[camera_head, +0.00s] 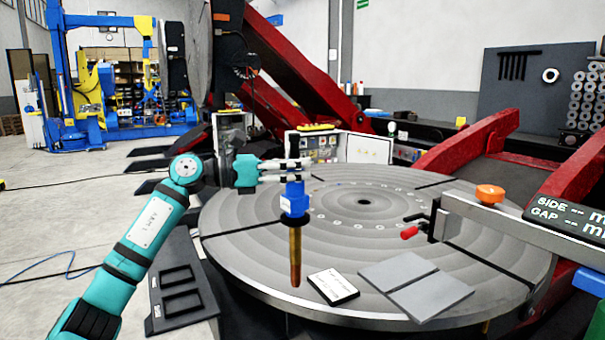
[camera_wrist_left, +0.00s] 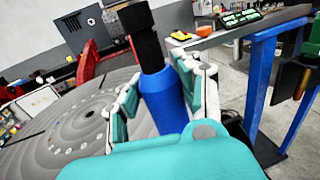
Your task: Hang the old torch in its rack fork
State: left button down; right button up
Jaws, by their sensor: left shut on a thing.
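The torch (camera_head: 293,205) has a blue body, a dark upper end and a long copper-coloured lower end. My left gripper (camera_head: 287,171) is shut on its upper part and holds it nearly upright, in front of the round table in the head view. In the left wrist view the torch's blue body (camera_wrist_left: 163,102) and black end sit between the fingers of the left gripper (camera_wrist_left: 160,76). A blue frame (camera_wrist_left: 262,75) stands at the right there; I cannot tell whether it carries the rack fork. My right gripper is not in view.
The large round table (camera_head: 365,255) carries a white card (camera_head: 333,286) and two grey plates (camera_head: 416,284). A bar with an orange knob (camera_head: 489,194) and a red tip reaches in from the right. A dark tray (camera_head: 180,293) lies left of the table.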

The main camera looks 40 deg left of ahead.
pick_arm(q)
jog(key=s+d+b+v, duration=0.1)
jog(key=b+v, duration=0.6)
jog(key=v, duration=0.1)
jog(key=shift+s+d+r+b, duration=0.15)
jog(key=shift+s+b, duration=0.15)
jog(key=shift+b, duration=0.1)
dwell(0.4)
jog(key=shift+r, duration=0.1)
